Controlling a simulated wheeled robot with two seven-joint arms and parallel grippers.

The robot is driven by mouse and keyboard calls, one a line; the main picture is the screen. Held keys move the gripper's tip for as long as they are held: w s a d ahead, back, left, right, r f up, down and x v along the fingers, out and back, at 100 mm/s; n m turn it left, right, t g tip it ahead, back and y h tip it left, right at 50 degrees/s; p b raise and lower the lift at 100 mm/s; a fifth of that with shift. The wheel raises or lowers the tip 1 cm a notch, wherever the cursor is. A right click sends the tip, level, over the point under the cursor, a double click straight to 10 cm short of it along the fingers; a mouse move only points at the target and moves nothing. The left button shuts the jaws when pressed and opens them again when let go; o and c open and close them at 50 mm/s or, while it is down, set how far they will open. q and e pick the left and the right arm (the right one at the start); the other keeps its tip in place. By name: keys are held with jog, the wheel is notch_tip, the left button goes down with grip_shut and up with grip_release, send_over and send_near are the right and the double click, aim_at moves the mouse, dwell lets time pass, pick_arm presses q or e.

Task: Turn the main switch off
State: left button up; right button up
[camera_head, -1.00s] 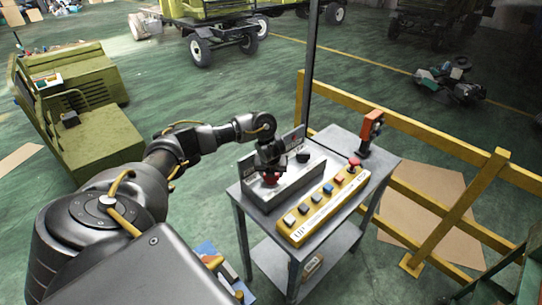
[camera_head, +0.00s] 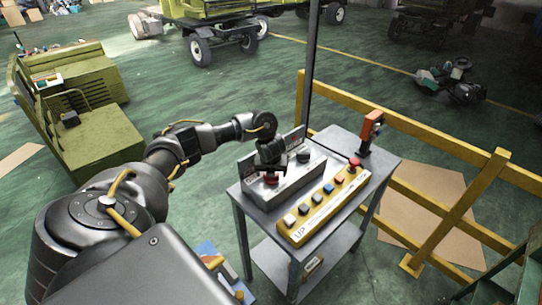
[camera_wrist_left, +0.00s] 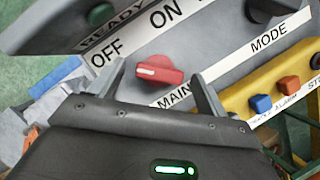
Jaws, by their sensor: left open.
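The main switch is a red knob (camera_wrist_left: 160,71) on a grey box, between the OFF label (camera_wrist_left: 106,52) and the MAIN label (camera_wrist_left: 174,98). The white mark on the knob is at its left end, on the side of OFF; the ON label (camera_wrist_left: 165,10) is farther up and right. In the head view the knob (camera_head: 271,179) shows just below my left gripper (camera_head: 270,163). In the wrist view my left gripper (camera_wrist_left: 160,85) is open, with one finger on each side of the knob and gaps between. My right gripper is not in view.
The grey box (camera_head: 290,185) stands on a metal table (camera_head: 345,160), with a black MODE knob (camera_head: 303,155) on it. A yellow button panel (camera_head: 310,217) lies in front. An orange-handled device (camera_head: 370,130) stands at the back right. A yellow railing (camera_head: 430,150) runs behind.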

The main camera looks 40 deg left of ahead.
pick_arm(q)
jog(key=v, duration=1)
jog(key=shift+r, duration=0.15)
jog(key=shift+d, duration=0.1)
dwell(0.3)
